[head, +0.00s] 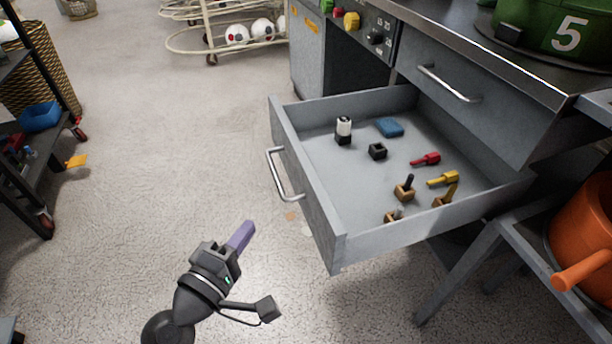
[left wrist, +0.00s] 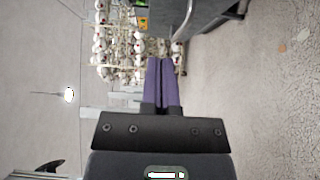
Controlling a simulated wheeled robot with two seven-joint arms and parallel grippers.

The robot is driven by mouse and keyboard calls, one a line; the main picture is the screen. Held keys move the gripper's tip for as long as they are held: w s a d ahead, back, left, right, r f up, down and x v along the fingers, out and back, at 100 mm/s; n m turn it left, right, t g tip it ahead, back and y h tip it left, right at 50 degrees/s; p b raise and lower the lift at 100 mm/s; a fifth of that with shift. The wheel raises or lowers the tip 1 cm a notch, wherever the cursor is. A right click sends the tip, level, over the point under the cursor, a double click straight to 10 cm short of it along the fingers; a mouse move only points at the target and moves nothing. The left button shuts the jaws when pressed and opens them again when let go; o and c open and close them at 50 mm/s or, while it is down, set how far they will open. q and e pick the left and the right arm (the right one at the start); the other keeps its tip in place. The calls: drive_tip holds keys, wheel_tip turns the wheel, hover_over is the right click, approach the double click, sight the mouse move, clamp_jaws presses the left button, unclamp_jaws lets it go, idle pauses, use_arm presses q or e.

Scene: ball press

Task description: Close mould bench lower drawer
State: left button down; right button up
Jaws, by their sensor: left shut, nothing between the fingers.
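The lower drawer (head: 325,225) of the grey mould bench is pulled well out in the head view. It has a silver bar handle (head: 283,176) on its front panel. Small items lie inside, among them a blue block, a black-and-white cylinder, red and yellow pieces and brown-and-black pieces. My left gripper (head: 243,234) is shut and empty, with purple fingers. It is in front of the drawer, apart from it, below and left of the handle in the picture. The left wrist view shows the shut fingers (left wrist: 161,82). My right gripper is not in view.
The upper drawer (head: 475,95) with its own handle is shut. A green pot marked 5 (head: 560,35) stands on the bench top. An orange pot (head: 585,240) is at the right. A dark shelf cart (head: 35,165) stands at the left. The floor between is mostly clear.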

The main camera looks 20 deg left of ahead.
use_arm(q)
drive_tip(key=p, duration=0.1)
approach(304, 178)
drive_tip(key=w+a, duration=0.2)
drive_tip(key=w, duration=0.2)
drive_tip(key=shift+w+d+r, duration=0.1)
drive_tip(key=shift+w+d, duration=0.3)
drive_tip(key=shift+d, duration=0.2)
drive_tip(key=shift+w+d, duration=0.35)
drive_tip(key=shift+d, duration=0.25)
drive_tip(key=shift+w+d, duration=0.35)
drive_tip(key=shift+d, duration=0.1)
